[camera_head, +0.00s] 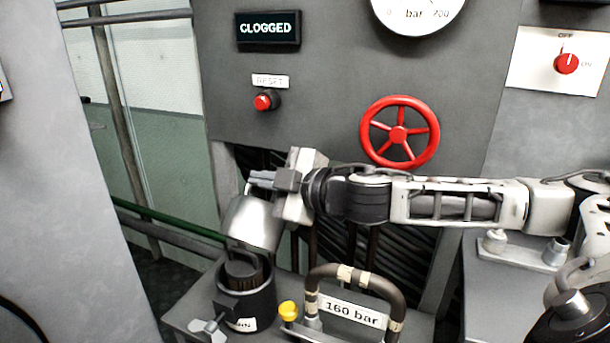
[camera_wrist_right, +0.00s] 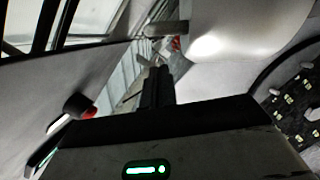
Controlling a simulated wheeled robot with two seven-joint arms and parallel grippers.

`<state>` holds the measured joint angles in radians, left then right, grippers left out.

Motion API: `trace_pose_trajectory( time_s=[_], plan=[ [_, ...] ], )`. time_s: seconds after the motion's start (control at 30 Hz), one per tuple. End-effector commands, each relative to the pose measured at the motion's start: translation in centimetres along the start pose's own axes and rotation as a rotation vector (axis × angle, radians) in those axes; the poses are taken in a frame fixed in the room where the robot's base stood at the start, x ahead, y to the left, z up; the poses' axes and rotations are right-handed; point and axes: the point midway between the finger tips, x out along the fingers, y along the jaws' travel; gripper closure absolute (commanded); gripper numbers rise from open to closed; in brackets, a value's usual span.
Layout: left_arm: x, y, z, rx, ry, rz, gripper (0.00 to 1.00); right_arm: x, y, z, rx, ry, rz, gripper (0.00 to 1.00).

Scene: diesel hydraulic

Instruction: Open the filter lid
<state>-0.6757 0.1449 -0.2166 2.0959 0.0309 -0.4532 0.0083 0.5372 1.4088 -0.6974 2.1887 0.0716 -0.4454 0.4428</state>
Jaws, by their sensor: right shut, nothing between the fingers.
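The filter housing (camera_head: 246,306) is a black cup standing on the grey ledge at the lower middle of the head view. Its silver lid (camera_head: 256,222) stands tilted up above it, and the dark filter element shows in the opening. A metal wing-shaped clamp (camera_head: 209,328) sits at the housing's front left. My right gripper (camera_head: 262,180) is shut and empty, just above and behind the raised lid. Whether it touches the lid I cannot tell. In the right wrist view the shut fingers (camera_wrist_right: 157,85) lie beside a pale rounded surface, probably the lid. My left gripper is not in view.
A dark looped handle (camera_head: 355,275) with a 160 bar label and a yellow knob (camera_head: 288,311) stand right of the housing. A red handwheel (camera_head: 399,133), a red reset button (camera_head: 264,101) and a CLOGGED display (camera_head: 268,29) are on the panel behind.

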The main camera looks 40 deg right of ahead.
Motion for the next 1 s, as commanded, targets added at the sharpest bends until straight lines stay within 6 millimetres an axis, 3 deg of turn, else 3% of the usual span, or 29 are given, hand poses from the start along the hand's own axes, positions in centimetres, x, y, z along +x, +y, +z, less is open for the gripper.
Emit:
trace_pose_trajectory(
  time_s=[0.07, 0.1, 0.2, 0.7, 1.0],
  plan=[
    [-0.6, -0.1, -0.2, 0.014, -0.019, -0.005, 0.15, -0.2, 0.3, -1.6, 0.002, 0.003, -0.003, 1.00],
    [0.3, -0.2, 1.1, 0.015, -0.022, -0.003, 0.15, -0.7, -0.3, -0.6, -0.004, -0.003, -0.001, 1.00],
    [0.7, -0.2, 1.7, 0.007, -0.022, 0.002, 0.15, -1.8, -0.3, -0.5, -0.005, -0.003, -0.001, 1.00],
    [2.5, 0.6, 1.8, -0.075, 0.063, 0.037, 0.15, -7.5, -0.4, -0.6, -0.009, -0.001, 0.003, 1.00],
    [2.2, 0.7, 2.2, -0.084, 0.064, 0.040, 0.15, -9.9, -0.1, -0.9, -0.003, 0.001, -0.001, 1.00]
  ],
)
